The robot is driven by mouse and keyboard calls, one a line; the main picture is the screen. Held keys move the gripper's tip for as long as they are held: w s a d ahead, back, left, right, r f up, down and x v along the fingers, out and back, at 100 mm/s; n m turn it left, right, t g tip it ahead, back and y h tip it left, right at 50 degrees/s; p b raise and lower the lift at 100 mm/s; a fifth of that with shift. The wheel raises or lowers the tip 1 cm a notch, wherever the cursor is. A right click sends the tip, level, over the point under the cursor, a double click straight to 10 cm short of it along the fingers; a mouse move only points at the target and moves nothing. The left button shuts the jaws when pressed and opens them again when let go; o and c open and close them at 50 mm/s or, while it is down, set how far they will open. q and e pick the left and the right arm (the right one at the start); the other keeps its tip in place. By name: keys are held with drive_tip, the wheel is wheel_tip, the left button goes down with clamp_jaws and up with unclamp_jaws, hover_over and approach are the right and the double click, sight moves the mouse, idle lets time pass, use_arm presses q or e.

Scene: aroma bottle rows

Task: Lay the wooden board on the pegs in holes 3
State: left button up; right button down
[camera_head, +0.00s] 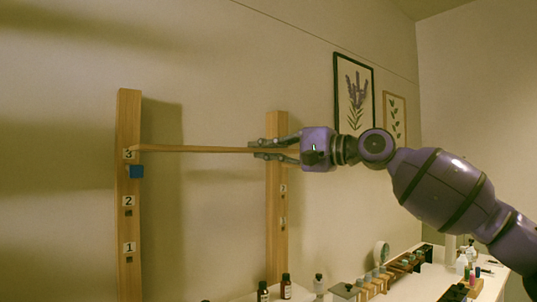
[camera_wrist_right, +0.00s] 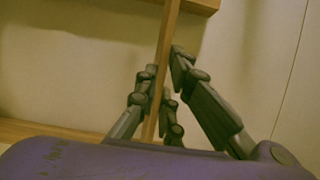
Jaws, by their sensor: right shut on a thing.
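The wooden board (camera_head: 190,149) is a thin plank seen nearly edge-on, about level. My right gripper (camera_head: 258,150) is shut on its right part. In the right wrist view, the fingers (camera_wrist_right: 162,72) lie on both sides of the board (camera_wrist_right: 168,35). The board's left end is at the left post (camera_head: 128,225), by the label 3 (camera_head: 129,154). A blue peg (camera_head: 136,171) sticks out just below that label, with a gap between it and the board. Hole 3 on the right post (camera_head: 277,250) and any peg there are hidden behind my gripper. My left gripper is not in view.
Labels 2 (camera_head: 129,201) and 1 (camera_head: 129,248) mark lower holes on the left post. Framed pictures (camera_head: 354,95) hang behind my right arm. The space between the posts below the board is clear.

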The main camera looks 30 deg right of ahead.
drive_tip(key=shift+w+f, duration=0.15)
drive_tip(key=shift+w, duration=0.55)
drive_tip(key=shift+w+a+r+b, duration=0.1)
drive_tip(key=shift+w+a+b, duration=0.1)
drive_tip(key=shift+w, duration=0.3)
drive_tip(key=shift+w+a+r+b, duration=0.1)
drive_tip(key=shift+w+b, duration=0.05)
drive_tip(key=shift+w, duration=0.3)
drive_tip(key=shift+w+r, duration=0.2)
drive_tip(key=shift+w, duration=0.05)
drive_tip(key=shift+w+a+p, duration=0.1)
drive_tip(key=shift+w+p, duration=0.3)
drive_tip(key=shift+w, duration=0.6)
drive_tip(key=shift+w+a, duration=0.1)
drive_tip(key=shift+w, duration=0.55)
drive_tip(key=shift+w+a, duration=0.2)
drive_tip(key=shift+w, duration=1.2)
drive_tip(key=shift+w+a+f, duration=0.1)
drive_tip(key=shift+w+a, duration=0.1)
drive_tip(key=shift+w, duration=0.75)
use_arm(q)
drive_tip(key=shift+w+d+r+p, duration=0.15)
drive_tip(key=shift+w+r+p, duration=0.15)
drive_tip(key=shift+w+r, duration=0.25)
use_arm(e)
drive_tip(key=shift+f, duration=0.85)
